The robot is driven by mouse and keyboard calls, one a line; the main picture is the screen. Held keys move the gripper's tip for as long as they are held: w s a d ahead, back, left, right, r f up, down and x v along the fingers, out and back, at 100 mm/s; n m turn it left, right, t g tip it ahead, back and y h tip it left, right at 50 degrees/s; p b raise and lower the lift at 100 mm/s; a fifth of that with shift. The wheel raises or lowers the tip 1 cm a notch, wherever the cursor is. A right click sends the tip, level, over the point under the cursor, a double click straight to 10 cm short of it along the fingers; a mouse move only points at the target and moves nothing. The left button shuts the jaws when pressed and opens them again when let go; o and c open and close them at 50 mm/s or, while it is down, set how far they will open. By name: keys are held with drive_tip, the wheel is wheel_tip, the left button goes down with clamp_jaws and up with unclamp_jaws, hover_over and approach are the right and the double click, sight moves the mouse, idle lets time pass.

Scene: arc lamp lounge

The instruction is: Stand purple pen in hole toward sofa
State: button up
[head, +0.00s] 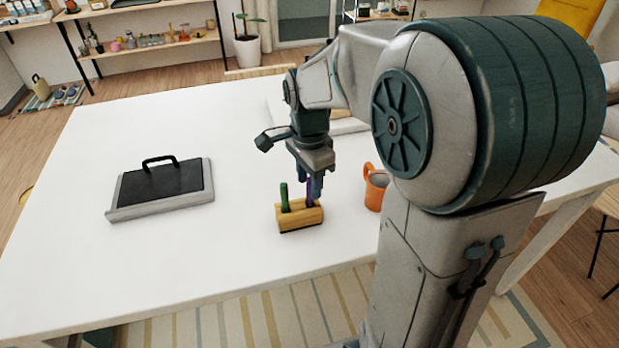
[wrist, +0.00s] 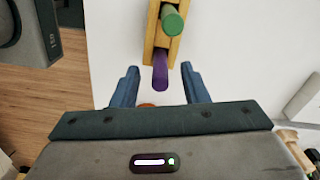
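A small wooden pen block (head: 299,219) stands on the white table, with a green pen (head: 284,197) upright at its left end. The purple pen (head: 309,194) stands upright at its right end, partly hidden by my gripper (head: 315,186). In the wrist view the purple pen (wrist: 160,76) lies between the two blue fingers of my gripper (wrist: 160,88), with a gap on each side. My gripper is open around it. The green pen (wrist: 171,20) shows farther up the block (wrist: 151,33). The pen's lower end is hidden. I cannot make out a sofa.
An orange mug (head: 376,190) stands close to the right of the block. A grey tray-like stand with a black panel and handle (head: 162,188) lies at left. My arm hides the table's right part. The white table (head: 210,255) is clear between stand and block.

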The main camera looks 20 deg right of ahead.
drive_tip(key=shift+r, duration=0.1)
wheel_tip(320, 180, up, 14)
idle(0.5)
drive_tip(key=shift+s+f, duration=0.1)
drive_tip(key=shift+f, duration=0.1)
drive_tip(key=s+f+n+t, duration=0.3)
drive_tip(key=s+f+n, duration=0.8)
drive_tip(key=s+n, duration=0.3)
drive_tip(key=shift+d+f+n, duration=0.15)
drive_tip(key=shift+f+n, duration=0.15)
drive_tip(key=shift+n, duration=0.2)
